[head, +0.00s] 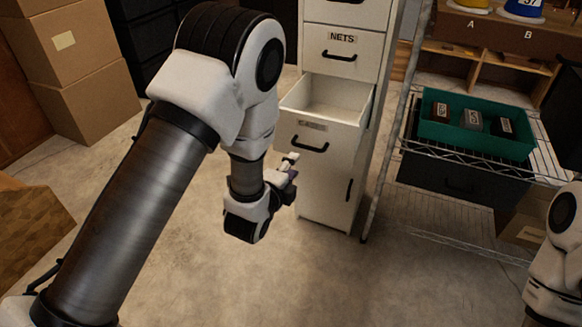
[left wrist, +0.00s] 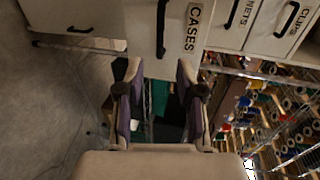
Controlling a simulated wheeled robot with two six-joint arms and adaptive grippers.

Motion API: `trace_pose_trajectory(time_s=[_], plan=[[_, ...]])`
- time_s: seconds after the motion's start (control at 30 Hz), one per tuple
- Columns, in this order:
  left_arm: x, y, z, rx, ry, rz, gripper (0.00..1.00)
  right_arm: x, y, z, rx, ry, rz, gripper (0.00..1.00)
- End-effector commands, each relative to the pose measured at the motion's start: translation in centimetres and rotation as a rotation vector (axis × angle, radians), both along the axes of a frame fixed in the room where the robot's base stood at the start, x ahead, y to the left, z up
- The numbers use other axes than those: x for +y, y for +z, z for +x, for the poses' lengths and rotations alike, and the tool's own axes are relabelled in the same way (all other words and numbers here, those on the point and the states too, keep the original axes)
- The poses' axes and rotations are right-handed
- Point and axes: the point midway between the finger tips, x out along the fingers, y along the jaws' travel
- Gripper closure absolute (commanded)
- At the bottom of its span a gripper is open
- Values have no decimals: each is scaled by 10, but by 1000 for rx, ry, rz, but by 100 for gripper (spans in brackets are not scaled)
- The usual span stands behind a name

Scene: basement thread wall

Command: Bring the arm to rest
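My left gripper (head: 288,172) hangs in front of the white filing cabinet (head: 325,185), below the level of its pulled-out drawer. In the left wrist view the two fingers of the left gripper (left wrist: 160,78) are spread apart with nothing between them. The pulled-out drawer (head: 328,102) looks empty inside and sits under the shut drawer marked NETS. In the left wrist view the cabinet front marked CASES (left wrist: 192,28) shows just beyond the fingertips. Part of my right arm (head: 560,250) shows at the right edge of the head view; its gripper is out of view.
A wire shelf (head: 465,158) stands right of the cabinet, holding a green bin (head: 450,130) with several labelled items. Cardboard boxes (head: 75,65) are stacked at the back left; another box (head: 30,230) stands at the left edge. The concrete floor (head: 330,275) in front is clear.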

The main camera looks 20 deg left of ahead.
Motion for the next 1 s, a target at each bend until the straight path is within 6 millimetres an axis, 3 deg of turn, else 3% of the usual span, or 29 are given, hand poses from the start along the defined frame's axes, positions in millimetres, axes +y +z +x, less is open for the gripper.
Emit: trace_pose_trajectory(time_s=[0.37,0.47,0.53,0.67,0.7,0.8,0.9,1.0], plan=[[0,-2,0,3,0,-1,63,0,0,0,0,0,0,60],[3,-24,-7,44,7,-5,63,0,0,0,0,0,0,60],[10,-57,-22,114,24,-14,63,0,0,0,0,0,0,60],[28,-142,-83,365,92,-85,63,0,0,0,0,0,0,60],[32,-169,-108,467,138,-156,63,0,0,0,0,0,0,60],[40,-220,-177,716,314,-368,63,0,0,0,0,0,0,60],[43,-250,-241,917,555,-581,63,0,0,0,0,0,0,60],[43,-260,-289,1042,819,-763,63,0,0,0,0,0,0,60]])
